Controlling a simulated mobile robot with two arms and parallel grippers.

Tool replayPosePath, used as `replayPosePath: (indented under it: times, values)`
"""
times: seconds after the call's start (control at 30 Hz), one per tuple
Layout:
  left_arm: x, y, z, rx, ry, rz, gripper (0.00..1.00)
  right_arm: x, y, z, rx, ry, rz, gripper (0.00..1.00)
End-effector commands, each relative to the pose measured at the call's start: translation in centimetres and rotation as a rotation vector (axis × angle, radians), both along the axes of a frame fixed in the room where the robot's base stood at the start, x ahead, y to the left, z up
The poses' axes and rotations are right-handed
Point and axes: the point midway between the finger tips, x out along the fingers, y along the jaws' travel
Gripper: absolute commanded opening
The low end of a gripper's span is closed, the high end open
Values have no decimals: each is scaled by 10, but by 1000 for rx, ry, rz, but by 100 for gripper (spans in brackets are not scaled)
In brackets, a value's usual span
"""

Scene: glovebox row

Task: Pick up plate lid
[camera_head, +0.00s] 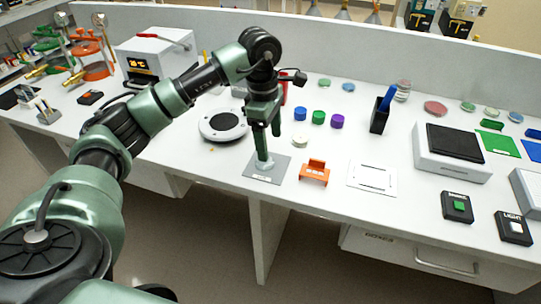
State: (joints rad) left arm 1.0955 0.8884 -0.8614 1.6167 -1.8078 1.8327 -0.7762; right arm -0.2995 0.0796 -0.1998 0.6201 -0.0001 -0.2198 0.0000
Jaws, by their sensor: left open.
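My left gripper (268,147) is open and points down over a grey square base (280,168) on the white bench. One fingertip shows just above a small pale piece on that base. The gripper covers part of this piece, and I cannot tell whether they touch. No plate lid can be made out for certain. A flat white rectangular piece with dark marks (372,180) lies to the right of the base. An orange holder (314,173) stands between them. My right gripper is not in view.
Left of the gripper is a round white device with a dark top (223,124). Behind are blue, green and purple caps (318,117) and a black pen holder (379,119). A white box with a black top (453,147) stands right. The bench's front edge is close.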

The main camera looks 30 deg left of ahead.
Motion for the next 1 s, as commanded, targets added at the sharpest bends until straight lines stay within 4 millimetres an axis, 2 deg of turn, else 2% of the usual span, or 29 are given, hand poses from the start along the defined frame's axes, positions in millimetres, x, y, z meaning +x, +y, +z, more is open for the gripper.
replayPosePath:
  times: [0.03, 0.17, 0.47, 0.7, 1.0]
  values:
    - [-1, 14, 5, 44, 11, 10, 76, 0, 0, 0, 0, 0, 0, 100]
    - [-5, 28, 3, 88, 29, 18, 76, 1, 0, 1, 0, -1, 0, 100]
    - [-8, 21, -29, 83, 32, 16, 76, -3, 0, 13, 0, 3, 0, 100]
    - [-9, 16, -63, 83, 30, 17, 76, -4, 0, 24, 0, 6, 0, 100]
    - [-8, 16, -70, 82, 27, 16, 76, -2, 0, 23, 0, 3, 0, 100]
